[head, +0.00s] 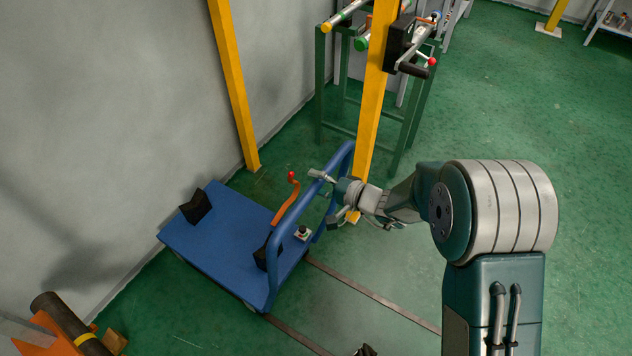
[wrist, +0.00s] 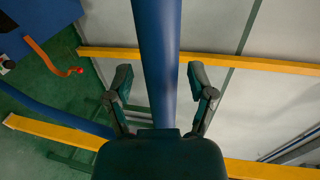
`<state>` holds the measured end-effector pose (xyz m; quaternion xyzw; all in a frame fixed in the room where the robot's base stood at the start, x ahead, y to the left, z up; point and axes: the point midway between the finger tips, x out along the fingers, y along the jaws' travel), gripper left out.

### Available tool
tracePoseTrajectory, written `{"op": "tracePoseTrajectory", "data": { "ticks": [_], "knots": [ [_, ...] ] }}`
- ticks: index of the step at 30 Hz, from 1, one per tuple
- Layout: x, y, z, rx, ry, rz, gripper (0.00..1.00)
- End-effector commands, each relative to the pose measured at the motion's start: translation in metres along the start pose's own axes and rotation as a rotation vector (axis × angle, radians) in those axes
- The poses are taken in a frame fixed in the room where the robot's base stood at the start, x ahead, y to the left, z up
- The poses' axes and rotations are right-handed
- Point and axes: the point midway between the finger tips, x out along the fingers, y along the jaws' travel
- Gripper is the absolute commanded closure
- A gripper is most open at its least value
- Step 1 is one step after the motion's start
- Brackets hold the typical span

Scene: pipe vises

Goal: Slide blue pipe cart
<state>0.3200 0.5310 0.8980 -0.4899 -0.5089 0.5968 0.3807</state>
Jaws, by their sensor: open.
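The blue pipe cart (head: 225,232) stands on the green floor beside the wall, with a flat deck and a blue tubular handle (head: 275,262) along its right side. My gripper (head: 328,198) is at the upper part of this handle. In the wrist view, the blue handle tube (wrist: 157,50) runs up the middle, and my open gripper (wrist: 160,78) has one finger on each side of it. Gaps show between the fingers and the tube. A corner of the cart deck (wrist: 45,18) shows at the upper left.
Yellow posts (head: 236,85) and a green pipe stand (head: 331,95) are behind. A dark pipe on an orange support (head: 68,322) is at lower left.

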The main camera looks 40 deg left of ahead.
Motion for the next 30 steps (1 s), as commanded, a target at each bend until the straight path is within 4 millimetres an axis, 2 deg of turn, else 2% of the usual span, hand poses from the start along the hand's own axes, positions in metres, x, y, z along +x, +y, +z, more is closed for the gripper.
{"op": "tracePoseTrajectory", "data": {
  "ticks": [5,12,18,23,30],
  "knots": [
    [-0.021,0.0,-0.002,0.002,0.005,0.001,0.29],
    [-0.072,0.001,-0.002,0.002,0.004,0.001,0.29],
    [-0.104,0.002,-0.002,0.001,0.002,0.002,0.29],
    [-0.115,0.002,-0.001,0.002,0.0,0.004,0.29],
    [-0.116,0.002,-0.001,0.002,-0.001,0.004,0.29]
  ]
}}
